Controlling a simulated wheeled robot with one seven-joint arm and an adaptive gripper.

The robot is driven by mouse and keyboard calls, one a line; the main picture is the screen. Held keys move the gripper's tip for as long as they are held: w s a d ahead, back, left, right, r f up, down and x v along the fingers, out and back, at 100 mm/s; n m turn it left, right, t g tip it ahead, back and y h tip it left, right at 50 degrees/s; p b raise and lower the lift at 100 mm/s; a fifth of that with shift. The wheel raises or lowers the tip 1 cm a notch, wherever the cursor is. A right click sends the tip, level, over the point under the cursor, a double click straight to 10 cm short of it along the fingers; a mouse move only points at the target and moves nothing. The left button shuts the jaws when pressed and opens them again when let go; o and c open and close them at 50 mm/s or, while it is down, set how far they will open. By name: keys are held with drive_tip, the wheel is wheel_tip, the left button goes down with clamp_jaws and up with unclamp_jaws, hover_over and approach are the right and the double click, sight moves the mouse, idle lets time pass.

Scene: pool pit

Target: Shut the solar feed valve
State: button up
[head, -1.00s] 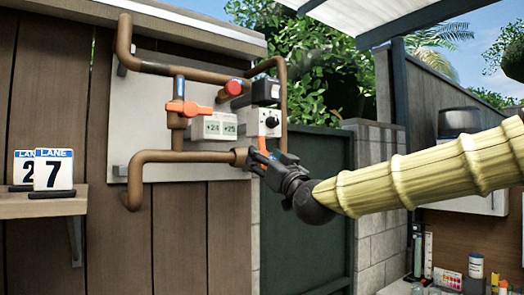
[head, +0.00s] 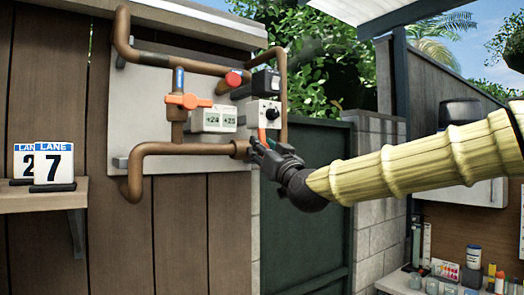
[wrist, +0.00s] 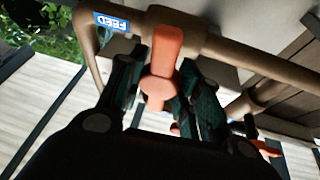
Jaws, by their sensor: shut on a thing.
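My gripper (head: 262,148) is at the lower right end of the pipework. In the wrist view its two dark fingers (wrist: 162,95) lie on either side of an orange valve handle (wrist: 163,60), shut on it. A blue FEED label (wrist: 112,22) is on the pipe beside this handle. The handle crosses the copper pipe (wrist: 255,58) at a steep angle in that view. In the head view only a small orange part of the handle (head: 262,134) shows above my gripper; the valve body is mostly hidden.
A second orange valve handle (head: 188,101) lies across the left vertical pipe, below a blue label. A red knob (head: 234,79), a grey display box (head: 213,119) and a dial box (head: 266,114) are close by. A shelf (head: 40,199) with number signs is at left.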

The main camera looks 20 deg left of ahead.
drive_tip(key=shift+f+m+h+b, duration=0.1)
drive_tip(key=shift+m+h+b, duration=0.2)
drive_tip(key=shift+m+b, duration=0.2)
drive_tip(key=shift+m, duration=0.3)
drive_tip(key=o, duration=1)
drive_tip(key=shift+w, duration=0.1)
drive_tip(key=shift+o, duration=0.2)
drive_tip(key=shift+d, duration=0.1)
drive_tip(key=v, duration=1.2)
drive_tip(key=shift+f, duration=0.1)
